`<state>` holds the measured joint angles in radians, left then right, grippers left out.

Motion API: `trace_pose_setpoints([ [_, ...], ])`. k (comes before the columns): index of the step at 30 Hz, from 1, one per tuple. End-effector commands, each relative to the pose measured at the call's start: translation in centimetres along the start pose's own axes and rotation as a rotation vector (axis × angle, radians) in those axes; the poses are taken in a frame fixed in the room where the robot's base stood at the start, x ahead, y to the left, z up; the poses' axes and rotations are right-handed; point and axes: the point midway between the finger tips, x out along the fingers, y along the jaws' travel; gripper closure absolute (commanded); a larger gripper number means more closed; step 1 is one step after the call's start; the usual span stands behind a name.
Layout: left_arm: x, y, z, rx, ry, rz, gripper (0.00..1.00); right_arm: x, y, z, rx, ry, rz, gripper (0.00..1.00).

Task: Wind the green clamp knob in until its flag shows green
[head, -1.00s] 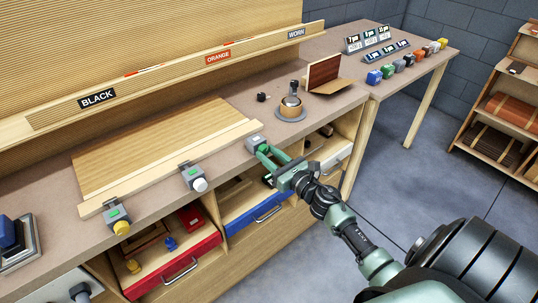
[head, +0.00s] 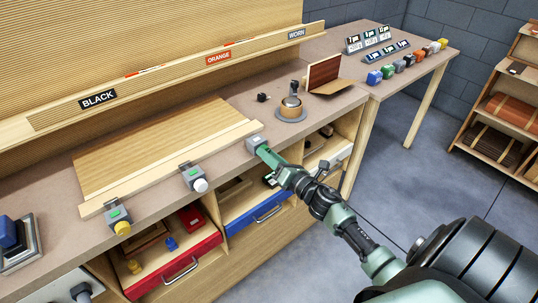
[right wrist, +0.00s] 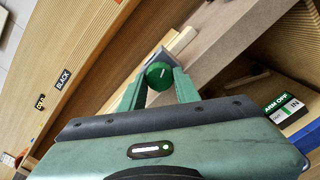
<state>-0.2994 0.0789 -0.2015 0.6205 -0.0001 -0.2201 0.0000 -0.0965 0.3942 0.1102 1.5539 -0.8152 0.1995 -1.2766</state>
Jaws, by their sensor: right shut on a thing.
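The green clamp knob (right wrist: 159,74) shows in the right wrist view, round with a pale mark on its face. My right gripper (right wrist: 160,84) is shut on it, one finger on each side. In the head view my right gripper (head: 262,151) reaches the rightmost clamp (head: 255,141) at the bench's front edge and hides the knob. The flag on top of that clamp looks pale, not green, though it is small. My left gripper is not in view.
Two more clamps, one with a white knob (head: 200,185) and one with a yellow knob (head: 122,228), hold the pale strip along the wood panel (head: 150,150); both show green flags. A red drawer (head: 180,265) and a blue drawer (head: 258,212) stand open below.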

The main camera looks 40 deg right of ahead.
Motion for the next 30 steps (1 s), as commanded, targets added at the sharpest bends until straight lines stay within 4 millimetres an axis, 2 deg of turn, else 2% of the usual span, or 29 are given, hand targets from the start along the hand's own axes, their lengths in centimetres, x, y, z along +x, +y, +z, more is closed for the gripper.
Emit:
trace_pose_setpoints([
  [30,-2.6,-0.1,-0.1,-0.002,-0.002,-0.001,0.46,0.0,0.1,0.1,0.966,0.001,-0.003,1.00],
])
